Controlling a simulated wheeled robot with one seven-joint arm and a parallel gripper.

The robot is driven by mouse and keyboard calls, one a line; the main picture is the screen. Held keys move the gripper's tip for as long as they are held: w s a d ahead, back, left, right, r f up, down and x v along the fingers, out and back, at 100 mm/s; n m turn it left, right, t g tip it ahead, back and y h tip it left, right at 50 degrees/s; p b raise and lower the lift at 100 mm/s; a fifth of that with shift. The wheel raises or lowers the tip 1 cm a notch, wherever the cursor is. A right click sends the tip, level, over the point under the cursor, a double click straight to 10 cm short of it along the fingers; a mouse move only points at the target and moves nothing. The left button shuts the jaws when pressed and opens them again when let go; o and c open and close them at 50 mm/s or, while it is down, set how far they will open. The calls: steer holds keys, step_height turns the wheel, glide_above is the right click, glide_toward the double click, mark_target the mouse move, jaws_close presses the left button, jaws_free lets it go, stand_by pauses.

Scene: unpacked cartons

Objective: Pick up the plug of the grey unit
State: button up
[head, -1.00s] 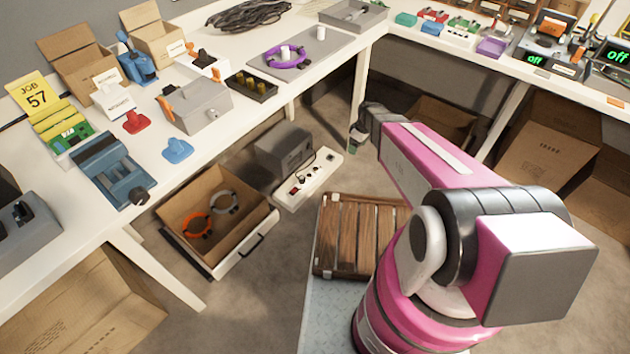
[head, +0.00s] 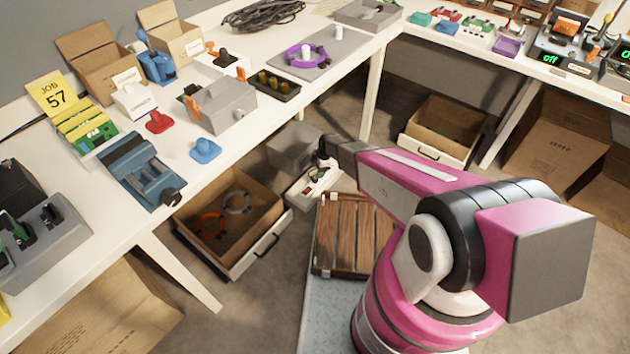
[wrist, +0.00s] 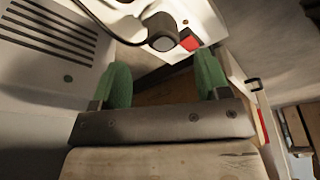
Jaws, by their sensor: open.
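The grey unit (head: 293,148) stands on the floor under the bench, partly behind my arm. In the wrist view its slotted side (wrist: 50,40) fills the upper left. The white power strip (head: 308,190) lies beside it. In the wrist view, a dark plug (wrist: 160,27) with a dark cord sits at the strip (wrist: 208,22), near a red switch. My gripper (wrist: 163,80) is open, its two green fingers apart with nothing held between them. The plug shows beyond the gap between the fingertips. In the head view my gripper (head: 322,162) is above the strip, small and partly hidden.
An open drawer (head: 262,245) with an orange and a grey ring lies left of the strip. A wooden slatted crate (head: 345,235) is in front. The white bench (head: 225,165) overhangs the unit, with a leg (head: 180,265) at left. Another drawer (head: 430,150) is behind.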

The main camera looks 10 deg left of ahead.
mark_target(315, 180)
steer(key=shift+x, duration=3)
steer(key=shift+s+d, duration=0.1)
steer(key=shift+s, duration=0.1)
steer(key=c, duration=1.1)
